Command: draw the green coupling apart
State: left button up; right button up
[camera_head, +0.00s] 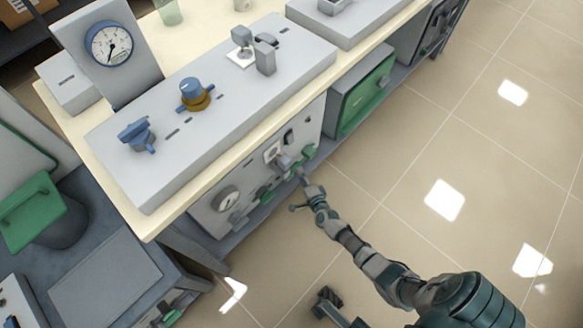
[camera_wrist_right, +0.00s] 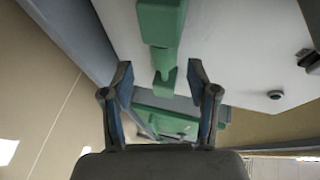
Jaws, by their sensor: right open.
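The green coupling (camera_wrist_right: 163,28) fills the top middle of the right wrist view, in front of a pale panel. It has a thick body, a narrower neck and a small end that reaches between the fingertips. My right gripper (camera_wrist_right: 159,80) is open, one finger on each side of that end, with gaps showing.
The bench panel (camera_head: 228,198) carries a gauge and knobs. Above it, a grey console (camera_head: 215,125) has blue valves and a dial. A green-fronted box (camera_head: 362,90) stands beside the panel. Another green part (camera_wrist_right: 170,122) lies beyond the fingers. The tiled floor at right is clear.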

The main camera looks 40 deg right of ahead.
aim_at(299, 164)
jog(key=x, duration=0.1)
jog(key=b+x, duration=0.1)
jog(key=x, duration=0.1)
jog(key=shift+w+a+f, duration=0.2)
jog(key=shift+w+a, duration=0.05)
jog(key=shift+w, duration=0.15)
jog(key=shift+w+d+r+b, duration=0.1)
jog(key=shift+w+d+b, duration=0.1)
jog(key=shift+w+b, duration=0.15)
jog(key=shift+d, duration=0.15)
jog(key=c, duration=0.9)
grip_shut()
